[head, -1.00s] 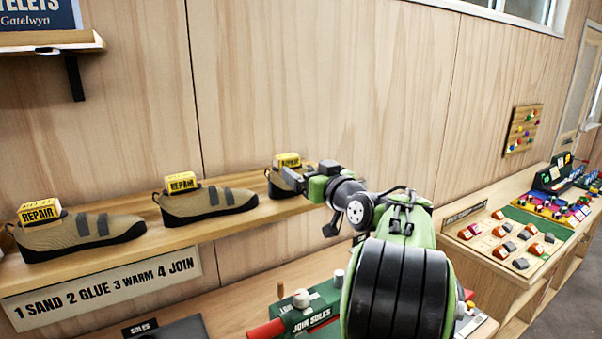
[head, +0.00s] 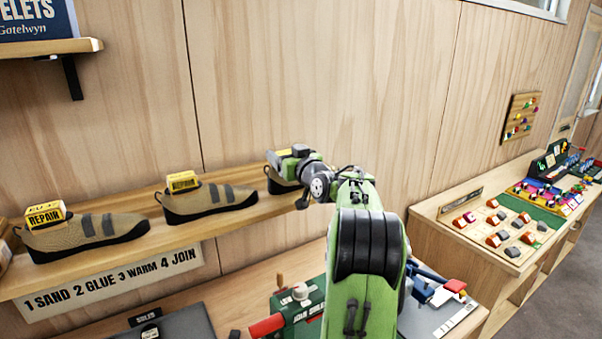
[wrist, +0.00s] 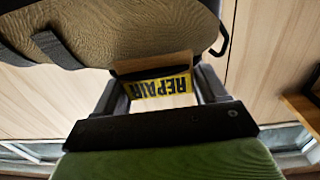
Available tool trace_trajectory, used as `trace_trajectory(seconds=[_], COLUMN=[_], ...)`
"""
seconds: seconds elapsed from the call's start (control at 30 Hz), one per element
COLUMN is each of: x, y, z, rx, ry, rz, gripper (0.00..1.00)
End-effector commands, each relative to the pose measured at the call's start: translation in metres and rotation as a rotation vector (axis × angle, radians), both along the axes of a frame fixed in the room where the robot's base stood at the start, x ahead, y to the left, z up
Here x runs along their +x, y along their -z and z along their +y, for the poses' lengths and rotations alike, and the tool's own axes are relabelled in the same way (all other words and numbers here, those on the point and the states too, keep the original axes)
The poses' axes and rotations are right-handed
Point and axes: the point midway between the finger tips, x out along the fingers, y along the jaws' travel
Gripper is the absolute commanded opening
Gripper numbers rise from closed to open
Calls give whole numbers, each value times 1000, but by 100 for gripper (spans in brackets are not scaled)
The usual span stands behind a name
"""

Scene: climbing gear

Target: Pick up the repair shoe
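Three tan repair shoes with grey straps, dark soles and yellow REPAIR tags stand on a wooden shelf (head: 135,243): a left shoe (head: 62,240), a middle shoe (head: 190,207) and a right shoe (head: 275,185). My gripper (head: 285,160) is at the right shoe and hides much of it and its tag. In the wrist view, that shoe (wrist: 150,38) fills the top, upside down, with its yellow tag (wrist: 160,87) between the two spread fingers of my gripper (wrist: 158,88). The fingers lie close at the tag's ends; contact is unclear.
Below the shelf is a bench with a green press (head: 302,312) and a dark tray (head: 175,325). A wooden counter (head: 425,235) with coloured holds stands at right. The wall (head: 330,70) is close behind the shelf. The space above the shoes is free.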

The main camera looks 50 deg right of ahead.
Motion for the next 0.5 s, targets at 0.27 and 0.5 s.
trace_trajectory(seconds=[0.27,0.5], x=[0,0], y=[1,-1], z=[0,0], rx=[0,-3], ry=[0,-1], rz=[1,-1], gripper=[28,0])
